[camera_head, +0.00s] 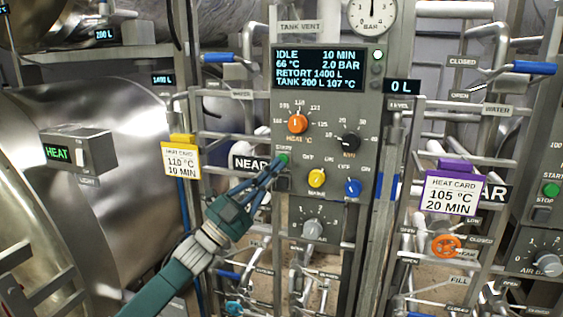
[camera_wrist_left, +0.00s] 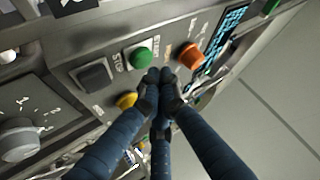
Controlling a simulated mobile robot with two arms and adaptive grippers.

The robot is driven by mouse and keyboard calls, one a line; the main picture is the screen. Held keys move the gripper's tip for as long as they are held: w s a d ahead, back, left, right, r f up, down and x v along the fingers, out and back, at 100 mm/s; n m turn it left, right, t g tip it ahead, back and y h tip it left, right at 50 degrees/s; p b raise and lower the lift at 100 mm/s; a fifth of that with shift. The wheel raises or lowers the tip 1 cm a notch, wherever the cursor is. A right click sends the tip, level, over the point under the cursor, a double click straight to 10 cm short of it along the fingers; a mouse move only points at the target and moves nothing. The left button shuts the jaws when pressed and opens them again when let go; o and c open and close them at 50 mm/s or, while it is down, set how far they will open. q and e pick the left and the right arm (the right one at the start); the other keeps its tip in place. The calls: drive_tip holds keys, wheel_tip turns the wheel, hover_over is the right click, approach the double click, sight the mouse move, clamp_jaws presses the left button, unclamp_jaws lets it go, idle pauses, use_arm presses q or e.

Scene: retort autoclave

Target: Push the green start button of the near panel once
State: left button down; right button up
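The near panel (camera_head: 327,180) is a grey panel with a display (camera_head: 318,69) reading IDLE, 10 MIN, 66 °C, 2.0 BAR. Its green start button (camera_head: 283,159) shows just past the fingertips of my left gripper (camera_head: 279,167). In the left wrist view the green button (camera_wrist_left: 139,57) stands just beyond the fingertips (camera_wrist_left: 160,76), slightly to their left. The fingers are drawn together, with nothing seen between them. I cannot tell whether they touch the button. The dark stop button (camera_head: 283,184) sits below the green one. My right gripper is not in view.
Close by on the panel are an orange knob (camera_head: 297,124), a black knob (camera_head: 350,141), a yellow knob (camera_head: 316,178) and a blue knob (camera_head: 352,188). A yellow-topped heat card (camera_head: 181,160) hangs left. Another panel with a green button (camera_head: 551,190) stands at the right.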

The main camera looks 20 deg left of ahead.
use_arm(q)
drive_tip(key=shift+w, duration=0.15)
drive_tip(key=shift+w+b, duration=0.3)
drive_tip(key=shift+w+b, duration=0.45)
drive_tip(key=shift+w, duration=0.15)
idle(1.0)
drive_tip(key=shift+s, duration=0.15)
idle(0.3)
drive_tip(key=shift+s+p, duration=0.3)
drive_tip(key=shift+s, duration=0.6)
drive_tip(key=shift+s+a+p, duration=0.1)
drive_tip(key=shift+s+p, duration=0.45)
drive_tip(key=shift+s, duration=1.9)
